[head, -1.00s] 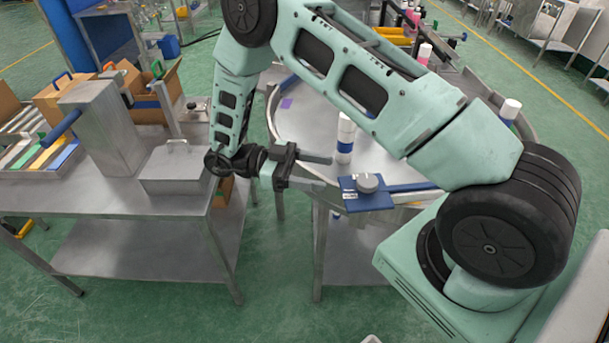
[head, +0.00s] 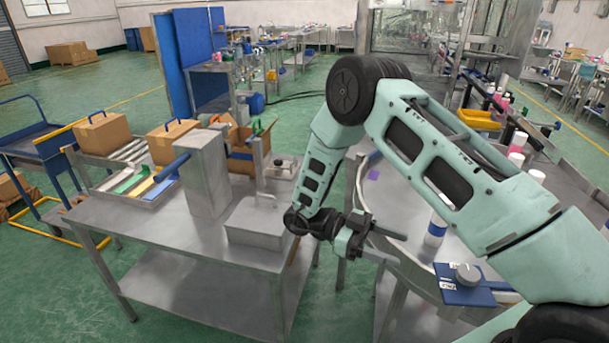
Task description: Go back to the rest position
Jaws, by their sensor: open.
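My gripper (head: 383,243) is open, with its two fingers pointing right and nothing seen between them. It hangs in the gap between the steel table (head: 150,235) and the round steel turntable (head: 382,205). A white bottle with a blue band (head: 436,231) stands upright on the turntable, to the right of my fingertips and apart from them. My arm arches from the lower right over the turntable and hides part of it.
A lidded steel box (head: 254,222) stands close left of my wrist. Behind it are a tall steel block (head: 206,175) with a blue handle and cardboard boxes. A blue plate with a grey knob (head: 468,274) sits at the turntable's front edge. Open green floor lies at far left.

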